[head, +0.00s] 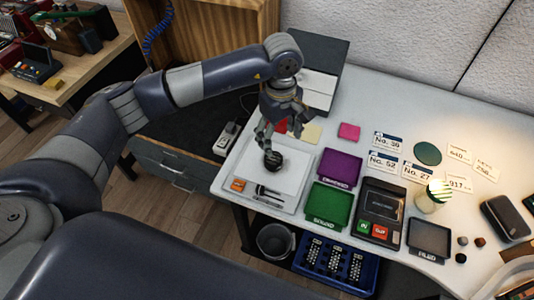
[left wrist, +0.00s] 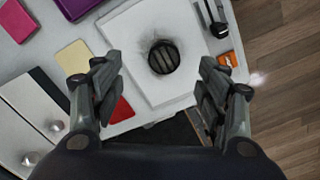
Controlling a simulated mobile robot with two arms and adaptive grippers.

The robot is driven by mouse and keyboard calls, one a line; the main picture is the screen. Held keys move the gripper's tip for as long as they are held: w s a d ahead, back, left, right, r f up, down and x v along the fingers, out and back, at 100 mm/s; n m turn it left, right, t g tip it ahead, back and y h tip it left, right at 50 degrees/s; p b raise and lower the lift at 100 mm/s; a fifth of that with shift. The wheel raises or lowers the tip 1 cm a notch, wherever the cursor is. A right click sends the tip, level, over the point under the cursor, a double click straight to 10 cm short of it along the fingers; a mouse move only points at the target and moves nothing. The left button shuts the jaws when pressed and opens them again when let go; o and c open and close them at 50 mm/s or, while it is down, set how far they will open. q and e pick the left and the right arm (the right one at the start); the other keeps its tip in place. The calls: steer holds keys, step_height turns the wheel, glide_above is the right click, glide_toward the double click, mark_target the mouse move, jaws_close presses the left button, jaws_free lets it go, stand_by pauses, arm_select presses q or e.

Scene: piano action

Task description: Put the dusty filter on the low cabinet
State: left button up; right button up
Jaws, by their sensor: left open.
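The dusty filter is a dark round piece with light bars (head: 273,159), lying on a pale square mat (head: 288,178) on the white table. It also shows in the left wrist view (left wrist: 164,57), with grey dust smudged around it on the mat. My left gripper (head: 270,138) is open just above the filter. In the left wrist view its two fingers stand apart on either side, and nothing is between them. The low cabinet, with a dark top (head: 183,124) and a drawer front, stands left of the table. My right gripper is not in view.

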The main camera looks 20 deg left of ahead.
arm_select(q)
steer(key=p, duration=0.1)
glide_above(273, 158)
steer(key=d, duration=0.1)
steer(key=shift+m, duration=0.3)
step_height(273, 158, down, 5)
steer(key=shift+s+f, duration=0.15)
steer(key=f+p, duration=0.1)
steer(key=f, duration=0.1)
steer(key=a+f+p, duration=0.1)
steer(key=f, duration=0.1)
steer(key=shift+f, duration=0.65)
steer(key=c, duration=1.2)
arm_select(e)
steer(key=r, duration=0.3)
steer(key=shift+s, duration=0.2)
arm_select(q)
steer(key=shift+o, duration=0.2)
steer(key=shift+w, duration=0.2)
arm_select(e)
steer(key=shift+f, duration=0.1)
